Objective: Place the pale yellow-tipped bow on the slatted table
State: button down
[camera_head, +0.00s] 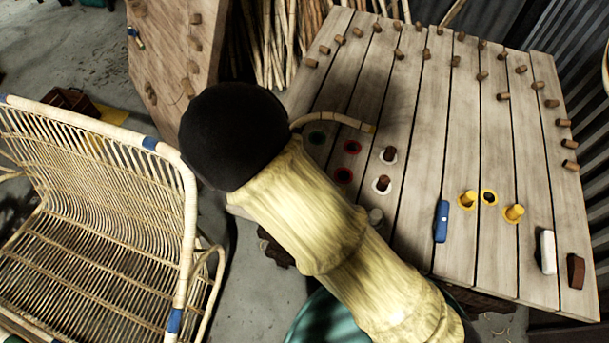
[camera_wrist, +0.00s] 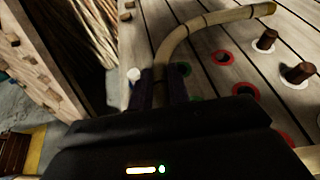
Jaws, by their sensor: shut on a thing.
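The pale cane bow (camera_wrist: 205,24) is a curved rod with a yellow-brown tip. My gripper (camera_wrist: 161,88) is shut on its near end, one dark finger on each side, and the bow curves up and right from there. In the head view the bow's far part (camera_head: 335,118) shows beyond my dark wrist, with the tip over the left part of the slatted table (camera_head: 430,150). My gripper's fingers are hidden in that view. I cannot tell whether the bow touches the boards. Green-ringed (camera_head: 317,138) and red-ringed (camera_head: 352,147) holes lie close by.
Several wooden pegs line the table's edges. White-ringed pegs (camera_head: 382,184) and yellow-ringed pegs (camera_head: 513,213) stand on it, with a blue block (camera_head: 441,222), a white block (camera_head: 547,251) and a brown block (camera_head: 576,271). A rattan chair (camera_head: 95,180) stands left; a pegged board (camera_head: 172,55) stands behind.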

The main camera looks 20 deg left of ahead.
jog(key=shift+n+y, duration=0.8)
jog(key=shift+y, duration=0.1)
jog(key=s+a, duration=0.3)
jog(key=s, duration=0.1)
jog(key=shift+a, duration=0.4)
jog(key=shift+s, duration=0.15)
notch_tip(320, 180, down, 6)
jog(key=shift+f, duration=0.1)
jog(key=shift+f, duration=1.9)
jog(key=c, duration=1.3)
grip_release()
